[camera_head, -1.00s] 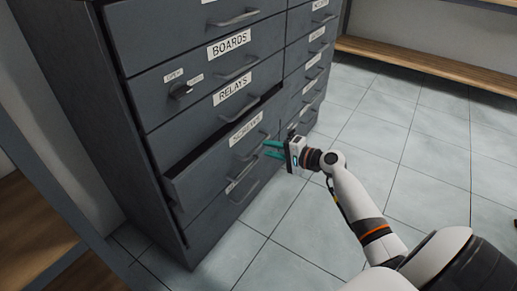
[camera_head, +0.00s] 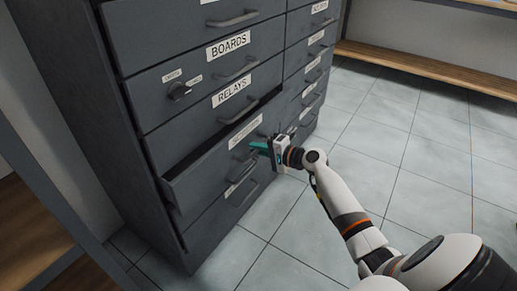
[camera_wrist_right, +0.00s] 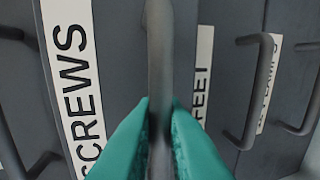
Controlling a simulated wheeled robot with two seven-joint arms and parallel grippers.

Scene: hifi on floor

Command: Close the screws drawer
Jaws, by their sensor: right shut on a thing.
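The screws drawer (camera_head: 217,163) is in the left column of the dark grey cabinet, below the relays drawer, and stands partly open. Its "SCREWS" label (camera_wrist_right: 73,75) reads clearly in the right wrist view. My right gripper (camera_head: 256,147) is at the drawer's front, its teal fingers shut on the screws drawer's handle (camera_wrist_right: 160,60), one finger on each side of the bar. In the head view the fingers hide part of the handle. My left gripper is in neither view.
Another drawer (camera_head: 222,218) lies below the screws drawer. The tiled floor (camera_head: 400,165) to the right is clear. A wooden shelf (camera_head: 432,69) stands behind.

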